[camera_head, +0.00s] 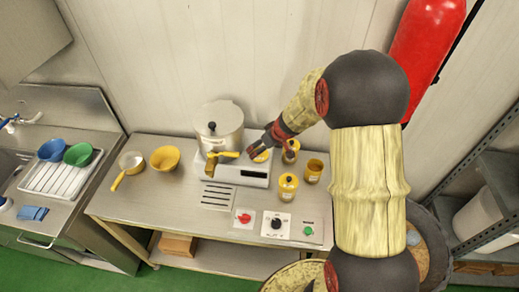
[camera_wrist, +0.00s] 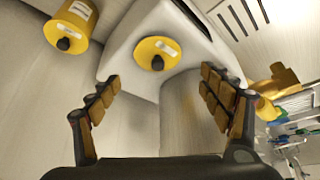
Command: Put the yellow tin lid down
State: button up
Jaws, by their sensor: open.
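The yellow tin lid (camera_wrist: 157,53) with a black knob lies on the top of the white scale-like device (camera_wrist: 125,60). In the head view the lid (camera_head: 261,157) shows at the device's upper right, partly hidden by my gripper (camera_head: 262,146). In the wrist view my gripper (camera_wrist: 161,78) is open, its fingers spread to either side below the lid, with nothing between them. The lid appears apart from both fingers. A yellow tin (camera_head: 313,171) without a lid stands to the right of the device.
Lidded yellow tins (camera_head: 287,187) and (camera_head: 290,151) stand close by. A steel pot (camera_head: 219,125) stands left of my gripper. A yellow bowl (camera_head: 165,158) and a saucepan (camera_head: 131,164) are further left. Control panels (camera_head: 276,224) line the front edge.

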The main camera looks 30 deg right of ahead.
jog(key=s+a+r, duration=0.6)
jog(key=r, duration=0.4)
jog(key=s+a+r, duration=0.5)
jog(key=s+r, duration=0.2)
jog(key=r, duration=0.3)
jog(key=s+a+r+m, duration=0.1)
jog(key=s+r, duration=0.1)
jog(key=s, duration=0.6)
jog(key=s+a+r+m+h, duration=0.1)
jog(key=s+r, duration=0.2)
jog(key=s, duration=0.6)
jog(key=shift+a+r, duration=0.15)
